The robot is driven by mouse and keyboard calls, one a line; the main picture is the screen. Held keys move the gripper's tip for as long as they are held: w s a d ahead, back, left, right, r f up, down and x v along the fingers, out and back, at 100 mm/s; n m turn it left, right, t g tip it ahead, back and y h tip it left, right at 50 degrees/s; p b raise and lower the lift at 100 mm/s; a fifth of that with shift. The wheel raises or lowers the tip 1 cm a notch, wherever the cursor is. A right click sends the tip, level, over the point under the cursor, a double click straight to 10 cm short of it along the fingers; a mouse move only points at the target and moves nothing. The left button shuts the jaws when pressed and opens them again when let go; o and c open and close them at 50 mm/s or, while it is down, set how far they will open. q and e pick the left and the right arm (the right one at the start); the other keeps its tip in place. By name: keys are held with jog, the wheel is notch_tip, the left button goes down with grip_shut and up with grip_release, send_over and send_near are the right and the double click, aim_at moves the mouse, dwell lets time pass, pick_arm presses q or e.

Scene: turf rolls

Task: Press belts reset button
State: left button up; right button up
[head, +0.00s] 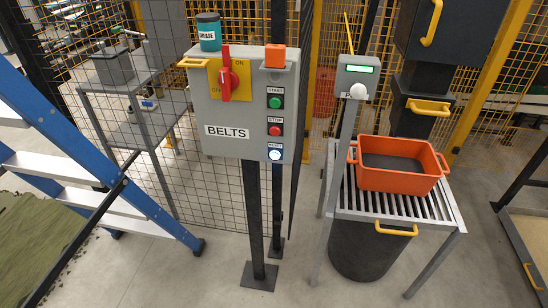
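The grey BELTS control box (238,118) stands on a dark post in the middle of the head view. A white lit reset button (275,155) is lowest in the column on its right side, under a small blue label. A red stop button (275,131) and a green start button (275,102) sit above it. A red rotary switch (226,78) on a yellow plate is at the box's upper left, its handle upright. Neither gripper is in view.
A blue stepladder (100,150) stands at the left. A roller table (395,204) with an orange crate (401,178) is at the right, beside a small grey display box (356,72). A teal grease tub (209,33) sits on the control box. Floor in front is clear.

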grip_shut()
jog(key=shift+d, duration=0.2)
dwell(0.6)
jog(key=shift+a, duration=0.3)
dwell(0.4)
